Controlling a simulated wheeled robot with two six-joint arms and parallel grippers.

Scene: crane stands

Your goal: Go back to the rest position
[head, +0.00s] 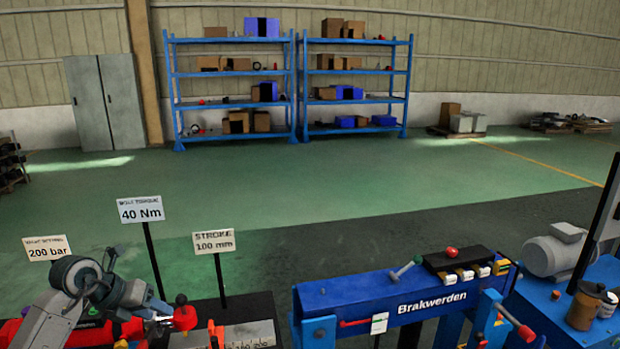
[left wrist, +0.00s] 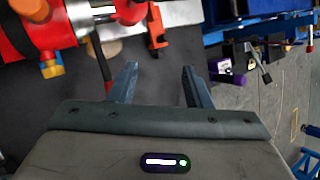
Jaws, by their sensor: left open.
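My left gripper (head: 160,304) is at the lower left of the head view, above the red apparatus (head: 95,333) on the left bench. In the left wrist view its two fingers (left wrist: 158,80) stand apart with nothing between them. Part of the red apparatus with its metal cylinder (left wrist: 75,12) shows beyond the fingers at the upper left. My left arm hides part of this apparatus in the head view. My right gripper is not in view.
Signs on posts, 40 Nm (head: 141,209) and 100 mm (head: 214,242), stand near the left gripper. A blue Brakwerden stand (head: 345,292) with levers is at the right. A grey motor (head: 556,254) stands beyond it. Blue shelves (head: 233,75) line the back wall; the green floor between is clear.

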